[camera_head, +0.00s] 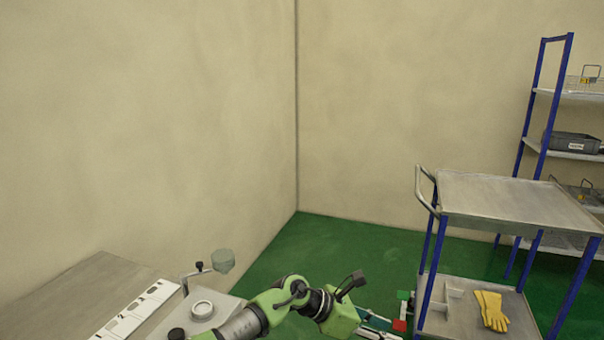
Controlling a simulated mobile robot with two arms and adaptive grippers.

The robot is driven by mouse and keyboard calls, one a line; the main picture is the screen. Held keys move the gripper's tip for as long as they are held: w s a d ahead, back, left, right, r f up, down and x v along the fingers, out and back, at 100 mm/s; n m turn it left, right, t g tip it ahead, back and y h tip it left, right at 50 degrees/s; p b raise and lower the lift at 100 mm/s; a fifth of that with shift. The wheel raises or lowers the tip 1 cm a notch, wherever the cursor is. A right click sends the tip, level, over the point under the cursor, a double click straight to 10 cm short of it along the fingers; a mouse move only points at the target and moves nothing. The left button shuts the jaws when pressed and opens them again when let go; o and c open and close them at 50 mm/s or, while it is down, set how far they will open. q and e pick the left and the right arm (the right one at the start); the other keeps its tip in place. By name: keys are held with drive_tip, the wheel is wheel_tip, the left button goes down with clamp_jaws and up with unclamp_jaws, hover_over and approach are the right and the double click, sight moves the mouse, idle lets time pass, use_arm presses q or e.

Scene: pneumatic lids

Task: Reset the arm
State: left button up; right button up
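One green and grey arm of mine comes in from the bottom, left of the middle, and bends to the right over the green floor. A small black part on a bracket stands up near its wrist. No gripper fingers can be made out in this view. The other arm is not in view. A grey unit (224,304) with a white ring (202,309) on top stands beside the table at the lower left. A round greenish-grey lid-like disc (223,260) stands raised behind it.
A table (75,284) at the lower left bears a white strip (137,309) numbered 1 to 4. A blue-legged cart (510,202) at right has yellow gloves (491,309) on its lower shelf. A shelf rack (565,147) stands behind. Green floor (335,250) is open between.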

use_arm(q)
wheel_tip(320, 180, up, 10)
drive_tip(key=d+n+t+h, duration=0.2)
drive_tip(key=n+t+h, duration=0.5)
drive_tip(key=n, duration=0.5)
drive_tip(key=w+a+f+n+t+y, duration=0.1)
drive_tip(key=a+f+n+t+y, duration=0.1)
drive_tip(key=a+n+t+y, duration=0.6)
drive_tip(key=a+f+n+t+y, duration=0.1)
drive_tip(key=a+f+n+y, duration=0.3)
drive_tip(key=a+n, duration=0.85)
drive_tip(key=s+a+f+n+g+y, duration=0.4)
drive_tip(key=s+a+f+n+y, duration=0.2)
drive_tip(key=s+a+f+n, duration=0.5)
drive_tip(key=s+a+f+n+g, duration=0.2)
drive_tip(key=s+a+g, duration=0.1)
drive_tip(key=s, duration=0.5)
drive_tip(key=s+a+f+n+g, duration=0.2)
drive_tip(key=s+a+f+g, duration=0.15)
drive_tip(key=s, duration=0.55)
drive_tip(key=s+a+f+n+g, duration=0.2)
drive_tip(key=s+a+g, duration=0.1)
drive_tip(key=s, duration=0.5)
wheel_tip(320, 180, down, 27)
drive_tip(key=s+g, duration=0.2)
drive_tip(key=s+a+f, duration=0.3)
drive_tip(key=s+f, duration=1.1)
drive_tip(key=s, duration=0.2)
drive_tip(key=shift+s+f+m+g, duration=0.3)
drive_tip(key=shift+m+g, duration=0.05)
